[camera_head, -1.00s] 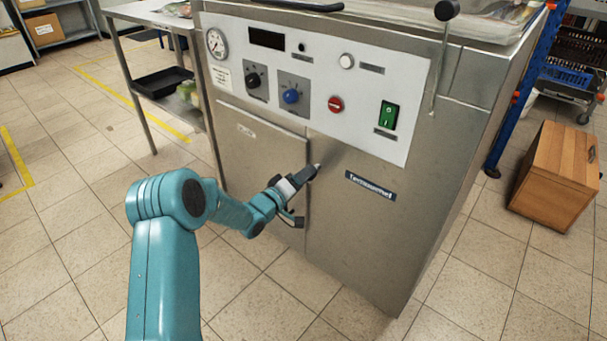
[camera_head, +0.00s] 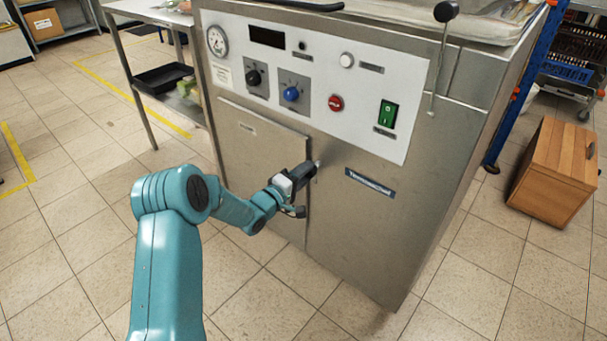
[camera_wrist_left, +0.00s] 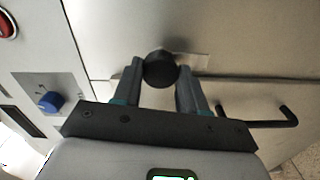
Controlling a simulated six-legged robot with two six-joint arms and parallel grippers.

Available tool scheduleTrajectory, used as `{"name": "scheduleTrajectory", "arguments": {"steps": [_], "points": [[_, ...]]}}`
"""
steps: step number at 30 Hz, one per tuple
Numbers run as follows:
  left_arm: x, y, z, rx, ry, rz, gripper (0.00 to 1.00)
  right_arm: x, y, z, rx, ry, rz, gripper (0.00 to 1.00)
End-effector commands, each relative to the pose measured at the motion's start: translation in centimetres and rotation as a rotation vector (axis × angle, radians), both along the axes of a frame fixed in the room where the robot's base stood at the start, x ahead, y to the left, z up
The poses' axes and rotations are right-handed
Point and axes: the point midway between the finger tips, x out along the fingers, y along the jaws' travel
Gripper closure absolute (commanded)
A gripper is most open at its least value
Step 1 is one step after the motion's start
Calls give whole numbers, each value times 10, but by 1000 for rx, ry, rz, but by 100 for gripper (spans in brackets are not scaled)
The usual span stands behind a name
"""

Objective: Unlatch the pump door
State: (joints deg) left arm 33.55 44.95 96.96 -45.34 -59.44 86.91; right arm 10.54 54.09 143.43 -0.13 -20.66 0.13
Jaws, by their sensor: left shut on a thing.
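The pump door (camera_head: 245,142) is the grey metal panel at the left of the steel machine's front, and it looks closed. Its latch has a round black knob (camera_wrist_left: 159,69) on a small metal plate (camera_wrist_left: 192,61) near the door's edge seam. My left gripper (camera_head: 311,171) is at this edge, shut on the latch knob, with one finger on each side in the wrist view (camera_wrist_left: 160,74). In the head view the gripper hides most of the latch. A black bar handle (camera_wrist_left: 284,116) on the door shows beside the gripper. My right gripper is out of view.
Above the door are a gauge (camera_head: 217,41), a black knob (camera_head: 254,78), a blue knob (camera_head: 291,94), a red button (camera_head: 336,103) and a green switch (camera_head: 387,115). A wooden box (camera_head: 556,172) stands at right. The tiled floor before the door is clear.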

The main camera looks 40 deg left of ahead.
Motion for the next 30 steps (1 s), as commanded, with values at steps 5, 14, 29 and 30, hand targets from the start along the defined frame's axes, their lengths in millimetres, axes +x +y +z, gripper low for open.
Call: {"name": "scheduleTrajectory", "arguments": {"steps": [5,14,29,30], "points": [[0,-1,0,-2,1,-1,89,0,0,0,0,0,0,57],[0,0,0,0,0,0,33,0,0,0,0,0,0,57],[-82,8,3,-3,5,5,33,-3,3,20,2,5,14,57],[-93,9,2,-3,5,5,33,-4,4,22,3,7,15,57]]}}
